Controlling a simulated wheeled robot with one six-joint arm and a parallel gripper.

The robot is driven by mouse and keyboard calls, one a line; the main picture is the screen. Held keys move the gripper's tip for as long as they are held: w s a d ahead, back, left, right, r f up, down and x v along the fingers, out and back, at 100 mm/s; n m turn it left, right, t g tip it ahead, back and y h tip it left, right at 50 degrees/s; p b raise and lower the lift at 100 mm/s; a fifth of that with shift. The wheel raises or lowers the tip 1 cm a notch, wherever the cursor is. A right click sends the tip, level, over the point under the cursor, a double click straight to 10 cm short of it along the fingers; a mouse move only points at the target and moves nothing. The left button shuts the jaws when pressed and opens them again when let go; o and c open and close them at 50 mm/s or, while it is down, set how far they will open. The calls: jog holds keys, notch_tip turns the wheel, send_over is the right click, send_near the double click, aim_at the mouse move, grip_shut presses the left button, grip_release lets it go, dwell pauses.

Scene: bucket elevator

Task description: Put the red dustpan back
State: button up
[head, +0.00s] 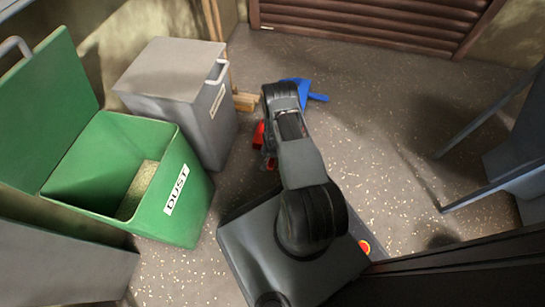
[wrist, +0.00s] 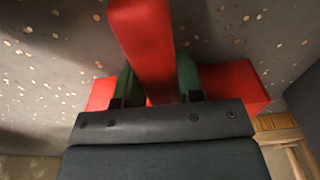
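The red dustpan (wrist: 145,40) fills the middle of the wrist view. Its handle runs between the two dark green fingers of my gripper (wrist: 157,82), which sit close against its sides. Red parts of the pan show on both sides beyond the fingers. In the head view, only small red pieces of the dustpan (head: 258,135) show left of my arm, low near the floor. My arm hides the rest of it and my gripper there. I cannot tell whether the dustpan touches the floor.
A blue dustpan (head: 314,95) lies on the floor behind my arm. A grey bin (head: 210,120) and an open green dust bin (head: 185,215) stand at left. A wooden broom (head: 245,101) stands by the grey bin. Grey metal parts (head: 515,165) stand at right. The floor between is clear.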

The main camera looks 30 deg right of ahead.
jog(key=o, duration=0.4)
jog(key=shift+r, duration=0.1)
jog(key=w+a+r+n+t+p, duration=0.1)
jog(key=a+r+n+p, duration=0.15)
jog(key=r, duration=1.65)
jog(key=w+a+r+n+p, duration=0.1)
jog(key=a+r+p, duration=0.2)
jog(key=r, duration=1.6)
jog(key=s+a+r+n, duration=0.2)
jog(key=s+a+r, duration=0.2)
jog(key=s+r, duration=0.4)
jog(key=s+a+r+n+t, duration=0.1)
jog(key=s+a+r+n, duration=0.2)
jog(key=s+r, duration=0.6)
notch_tip(320, 180, up, 2)
jog(key=shift+a, duration=1.15)
